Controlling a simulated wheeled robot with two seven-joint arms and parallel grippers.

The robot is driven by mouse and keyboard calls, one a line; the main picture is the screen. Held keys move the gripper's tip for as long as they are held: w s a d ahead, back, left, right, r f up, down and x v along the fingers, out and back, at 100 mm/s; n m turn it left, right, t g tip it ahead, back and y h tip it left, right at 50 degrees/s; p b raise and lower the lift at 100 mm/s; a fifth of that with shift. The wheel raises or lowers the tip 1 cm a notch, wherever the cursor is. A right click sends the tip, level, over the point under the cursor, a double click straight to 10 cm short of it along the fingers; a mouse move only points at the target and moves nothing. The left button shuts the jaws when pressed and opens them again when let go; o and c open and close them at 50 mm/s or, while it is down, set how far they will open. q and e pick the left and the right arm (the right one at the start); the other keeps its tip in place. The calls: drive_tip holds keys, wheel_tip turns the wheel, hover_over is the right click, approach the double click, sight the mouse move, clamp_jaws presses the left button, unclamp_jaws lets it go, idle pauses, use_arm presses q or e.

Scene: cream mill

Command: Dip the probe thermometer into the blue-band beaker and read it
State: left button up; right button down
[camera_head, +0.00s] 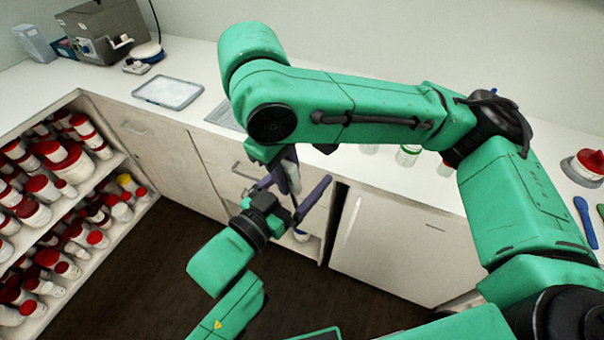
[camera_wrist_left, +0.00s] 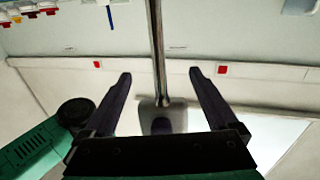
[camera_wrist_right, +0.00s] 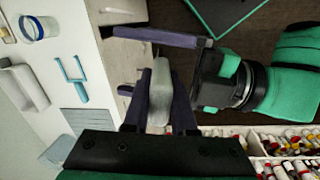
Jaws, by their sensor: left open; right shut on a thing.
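My right gripper (camera_wrist_right: 161,74) is shut on a pale grey piece (camera_wrist_right: 158,100), which looks like the probe thermometer's handle. It hangs over the floor in front of the counter, and the piece also shows in the head view (camera_head: 292,176). My left gripper (camera_wrist_left: 160,75) is open. Its two fingers stand either side of a thin metal rod (camera_wrist_left: 157,45), apart from it; the rod widens near my palm. A glass beaker with a blue band (camera_wrist_right: 38,29) stands on the counter in the right wrist view. In the head view my right arm seems to hide it. No reading is visible.
A glass with a green band (camera_head: 407,155) stands on the counter behind my right arm. A light blue forked holder (camera_wrist_right: 73,78) is on the counter. Shelves of red-lidded jars (camera_head: 60,160) stand at left. A clear tray (camera_head: 168,92) lies at the back left. Open floor (camera_head: 150,265) lies below.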

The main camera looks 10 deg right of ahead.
use_arm(q)
drive_tip(key=c, duration=1.4)
clamp_jaws()
use_arm(e)
drive_tip(key=c, duration=0.6)
unclamp_jaws()
drive_tip(key=shift+c, duration=0.2)
